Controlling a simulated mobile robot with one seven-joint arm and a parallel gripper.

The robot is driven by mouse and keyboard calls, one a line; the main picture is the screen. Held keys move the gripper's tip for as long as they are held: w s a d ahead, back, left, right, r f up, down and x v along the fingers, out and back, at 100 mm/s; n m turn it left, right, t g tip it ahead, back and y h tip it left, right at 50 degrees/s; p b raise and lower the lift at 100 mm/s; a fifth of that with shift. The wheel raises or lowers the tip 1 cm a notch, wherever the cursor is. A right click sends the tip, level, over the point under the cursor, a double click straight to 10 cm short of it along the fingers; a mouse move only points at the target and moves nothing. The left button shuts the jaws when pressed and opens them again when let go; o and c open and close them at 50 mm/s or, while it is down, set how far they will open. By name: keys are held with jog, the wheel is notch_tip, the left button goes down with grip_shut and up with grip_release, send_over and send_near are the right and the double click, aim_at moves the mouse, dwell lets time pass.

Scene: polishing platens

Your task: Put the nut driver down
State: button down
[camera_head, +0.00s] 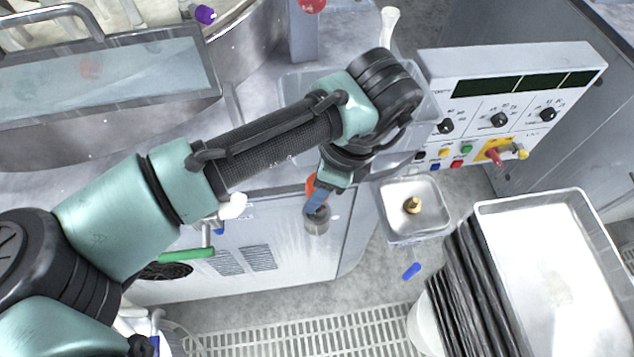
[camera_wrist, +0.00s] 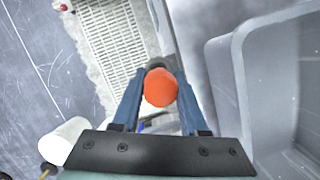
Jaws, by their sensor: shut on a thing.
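The nut driver (camera_head: 311,184) shows as an orange handle at my gripper, in front of the grey machine cabinet. In the wrist view its rounded orange end (camera_wrist: 161,88) sits between the two blue fingers. My gripper (camera_head: 316,203) points downward and is shut on the handle; it also shows in the wrist view (camera_wrist: 158,76). A grey cylinder (camera_head: 317,222) shows just below the fingers in the head view; I cannot tell whether it belongs to the driver. The driver's lower end is hidden in the wrist view.
A small metal tray (camera_head: 384,208) holding a brass-coloured piece is to the right of my gripper. A large pale tray (camera_head: 484,208) stands beyond it at lower right. A control panel (camera_head: 594,66) with knobs is at upper right. A grey basin (camera_wrist: 225,80) edges the wrist view's right side.

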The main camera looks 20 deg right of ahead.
jog(key=shift+f, duration=0.15)
jog(key=shift+c, duration=2.2)
grip_release()
jog(key=shift+r, duration=0.4)
jog(key=v, duration=1.2)
jog(key=shift+r+p, duration=0.2)
jog(key=shift+p, duration=0.15)
